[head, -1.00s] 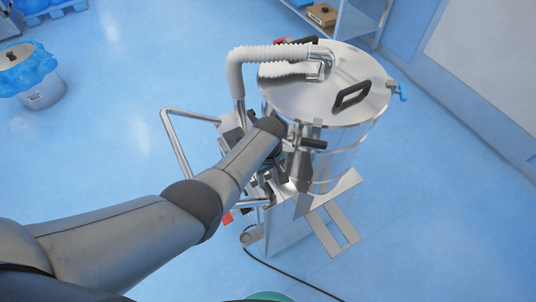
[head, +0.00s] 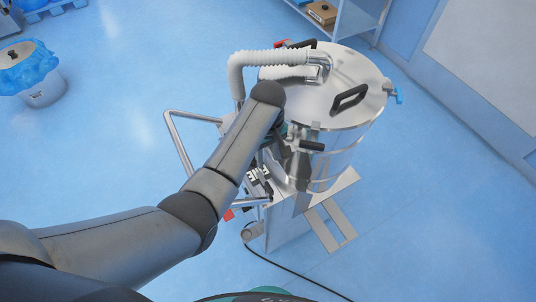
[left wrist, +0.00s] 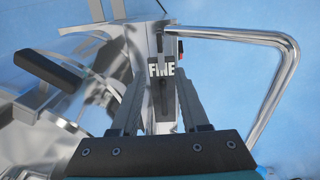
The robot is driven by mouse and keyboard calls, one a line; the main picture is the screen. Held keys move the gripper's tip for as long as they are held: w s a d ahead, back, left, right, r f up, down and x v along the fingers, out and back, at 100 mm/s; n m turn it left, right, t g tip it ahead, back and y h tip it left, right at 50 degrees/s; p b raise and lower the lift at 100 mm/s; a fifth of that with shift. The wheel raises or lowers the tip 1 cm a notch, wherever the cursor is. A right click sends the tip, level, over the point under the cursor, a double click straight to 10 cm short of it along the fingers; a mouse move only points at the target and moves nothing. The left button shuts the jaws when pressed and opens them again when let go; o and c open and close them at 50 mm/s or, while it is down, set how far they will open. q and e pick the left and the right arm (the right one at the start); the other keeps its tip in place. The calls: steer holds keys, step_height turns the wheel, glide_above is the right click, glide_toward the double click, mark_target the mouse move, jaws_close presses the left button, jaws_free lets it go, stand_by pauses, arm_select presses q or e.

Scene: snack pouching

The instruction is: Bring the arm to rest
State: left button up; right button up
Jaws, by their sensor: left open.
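My left arm (head: 215,180) reaches in from the left of the head view, and its wrist end is over the left side of a steel drum machine (head: 335,85). The arm mostly hides the left gripper there. In the left wrist view my left gripper (left wrist: 162,92) is open, its two fingers apart with nothing held between them. Beyond the fingers is a panel with a "FINE" label (left wrist: 161,70). I cannot tell whether the fingers touch the machine. My right gripper is not in view.
A bent metal handle rail (left wrist: 285,65) is right of the fingers, close by. White ribbed hoses (head: 265,59) and a black lid handle (head: 349,97) are on the machine. A blue-lined bin (head: 40,90) stands far left. A black cable (head: 300,279) crosses the floor.

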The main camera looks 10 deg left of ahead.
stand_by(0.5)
arm_select(q)
steer(key=s+a+r+m+t, duration=0.25)
steer(key=s+a+m, duration=0.25)
steer(key=s, duration=0.6)
steer(key=s+a+r+m+t, duration=0.1)
steer(key=s+a+r+m, duration=0.35)
steer(key=s, duration=0.55)
step_height(320, 180, down, 33)
steer(key=s+g+b, duration=0.1)
steer(key=s+b, duration=0.1)
steer(key=b, duration=1)
steer(key=s+a+f+b, duration=0.1)
steer(key=s+f+b, duration=0.3)
steer(key=f, duration=0.5)
steer(key=s+a+f+g+b, duration=0.1)
steer(key=s+f+b, duration=0.2)
steer(key=s+f, duration=0.3)
steer(key=s+a+f+b, duration=0.1)
steer(key=s+f+b, duration=0.3)
steer(key=f, duration=0.8)
steer(key=shift+s+a+b, duration=0.3)
steer(key=shift+s, duration=0.65)
